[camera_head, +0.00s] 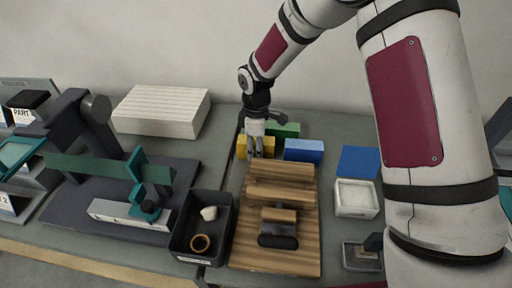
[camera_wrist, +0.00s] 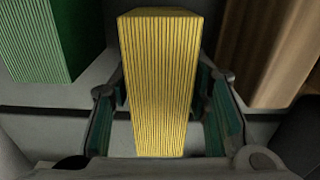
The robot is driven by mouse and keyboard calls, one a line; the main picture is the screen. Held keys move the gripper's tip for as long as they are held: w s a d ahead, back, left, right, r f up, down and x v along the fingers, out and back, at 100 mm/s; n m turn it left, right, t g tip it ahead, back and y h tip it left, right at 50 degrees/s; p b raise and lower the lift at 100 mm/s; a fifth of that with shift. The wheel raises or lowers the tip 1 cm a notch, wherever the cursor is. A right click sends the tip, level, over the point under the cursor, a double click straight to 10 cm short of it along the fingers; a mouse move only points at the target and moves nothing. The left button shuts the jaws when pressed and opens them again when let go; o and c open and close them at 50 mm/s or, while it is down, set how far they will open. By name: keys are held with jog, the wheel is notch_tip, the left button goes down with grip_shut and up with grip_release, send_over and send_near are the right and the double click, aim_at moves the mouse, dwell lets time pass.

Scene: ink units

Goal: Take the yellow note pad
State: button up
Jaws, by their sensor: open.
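The yellow note pad (camera_head: 241,147) stands on the table behind the wooden rack in the head view, partly hidden by my gripper (camera_head: 256,152). In the wrist view the yellow note pad (camera_wrist: 160,80) is a ribbed yellow block in the middle of the picture. My gripper (camera_wrist: 165,115) is open, with one finger on either side of the pad. A narrow gap seems to show at the fingers; whether either one touches the pad I cannot tell.
A green pad (camera_head: 283,130) and a blue pad (camera_head: 304,150) stand close to the right. The wooden rack (camera_head: 275,220) is in front. A black tray (camera_head: 184,235) holds small items at left. A white ridged block (camera_head: 160,110) lies at the back left.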

jog(key=shift+f, duration=0.25)
jog(key=c, duration=1)
jog(key=shift+r, duration=0.1)
